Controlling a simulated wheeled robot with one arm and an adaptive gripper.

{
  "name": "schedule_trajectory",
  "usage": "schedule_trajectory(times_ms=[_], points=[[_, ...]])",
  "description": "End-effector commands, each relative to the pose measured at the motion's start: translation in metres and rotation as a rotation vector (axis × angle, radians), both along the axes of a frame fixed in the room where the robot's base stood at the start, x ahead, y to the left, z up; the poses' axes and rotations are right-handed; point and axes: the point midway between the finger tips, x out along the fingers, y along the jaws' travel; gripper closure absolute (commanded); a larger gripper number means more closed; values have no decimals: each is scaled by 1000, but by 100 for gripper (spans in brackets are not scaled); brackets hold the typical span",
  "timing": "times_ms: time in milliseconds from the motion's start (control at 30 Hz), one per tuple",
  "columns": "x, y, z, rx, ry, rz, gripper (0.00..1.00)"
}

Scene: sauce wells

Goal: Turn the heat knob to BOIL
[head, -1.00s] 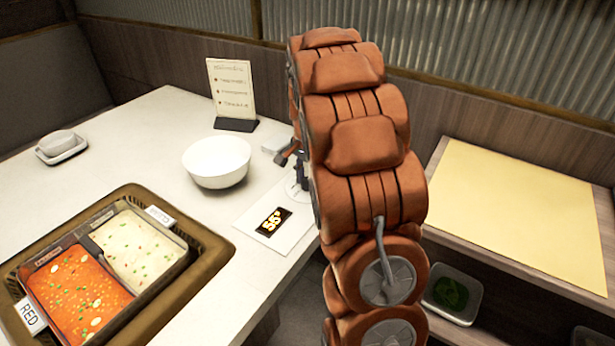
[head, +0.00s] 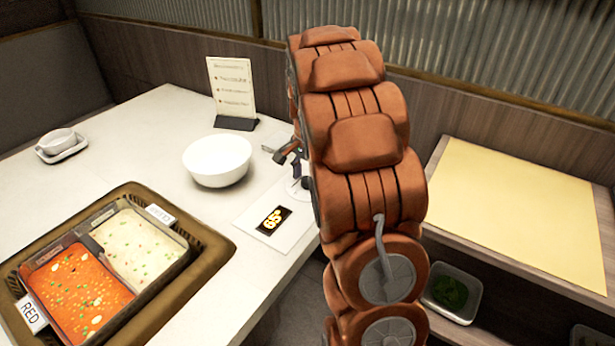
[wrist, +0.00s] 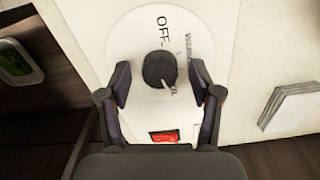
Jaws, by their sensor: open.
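The heat knob (wrist: 160,70) is a round black knob on a white dial in the wrist view. OFF is printed above it, and a smaller word at its upper right is too blurred to read. A pale mark shows at the knob's lower right edge. My gripper (wrist: 160,84) is open, one finger on each side of the knob with gaps between. In the head view my gripper (head: 289,152) is mostly hidden behind my arm. The display (head: 274,221) on the control panel (head: 250,215) appears to read 65°.
A red switch (wrist: 163,137) sits below the knob. A white bowl (head: 217,160) and a menu stand (head: 232,90) are close to the panel. A two-part soup pot (head: 185,262) is at left. A yellow-topped side counter (head: 520,210) is at right.

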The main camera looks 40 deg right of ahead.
Motion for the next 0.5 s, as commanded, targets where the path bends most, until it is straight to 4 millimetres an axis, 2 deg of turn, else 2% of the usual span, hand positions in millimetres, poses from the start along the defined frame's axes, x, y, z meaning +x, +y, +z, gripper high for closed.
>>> schedule_trajectory(times_ms=[267,367,500], points=[[0,0,5,-2,-2,0,36],[1,-1,15,-2,-2,0,36],[2,-1,40,-5,-8,0,36]])
